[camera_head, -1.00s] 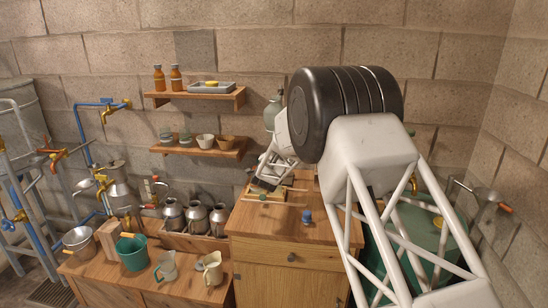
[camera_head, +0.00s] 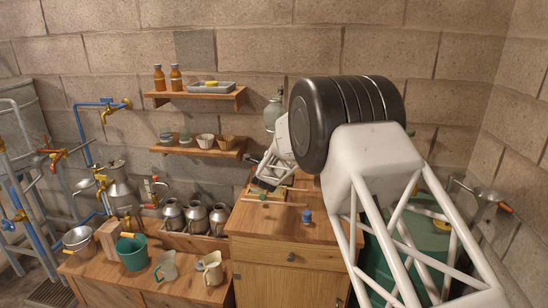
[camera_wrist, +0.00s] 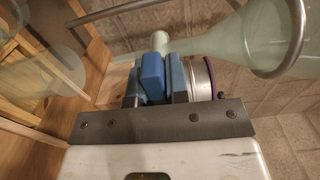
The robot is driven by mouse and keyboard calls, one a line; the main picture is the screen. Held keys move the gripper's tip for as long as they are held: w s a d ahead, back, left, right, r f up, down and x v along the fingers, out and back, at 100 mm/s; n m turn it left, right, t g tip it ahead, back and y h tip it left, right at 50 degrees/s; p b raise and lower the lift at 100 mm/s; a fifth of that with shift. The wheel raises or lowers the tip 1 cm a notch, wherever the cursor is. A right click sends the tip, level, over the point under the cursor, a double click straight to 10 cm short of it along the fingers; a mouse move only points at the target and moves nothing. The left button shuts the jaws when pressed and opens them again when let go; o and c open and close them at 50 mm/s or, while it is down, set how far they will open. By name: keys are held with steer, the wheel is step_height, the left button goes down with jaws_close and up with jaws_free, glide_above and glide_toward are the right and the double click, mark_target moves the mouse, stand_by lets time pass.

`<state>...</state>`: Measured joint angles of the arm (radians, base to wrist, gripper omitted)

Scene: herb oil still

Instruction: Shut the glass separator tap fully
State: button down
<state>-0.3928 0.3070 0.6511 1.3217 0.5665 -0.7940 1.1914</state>
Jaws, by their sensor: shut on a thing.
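The glass separator (camera_head: 273,113) is a pale green glass vessel behind my arm, above the wooden cabinet. In the head view my gripper (camera_head: 264,184) is small, low over the cabinet top, and the tap is hidden there. The tap's turn angle cannot be told.
A metal ring (camera_wrist: 301,40) surrounds the glass at the right. A round metal part with a purple rim (camera_wrist: 212,77) is close beside my right finger. A small blue object (camera_head: 306,217) stands on the cabinet top (camera_head: 270,225). Metal jugs (camera_head: 195,215) stand to the left.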

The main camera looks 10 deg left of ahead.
stand_by(0.3)
steer(key=c, duration=1.1)
jaws_free()
steer(key=shift+s, duration=0.1)
steer(key=shift+s, duration=3.8)
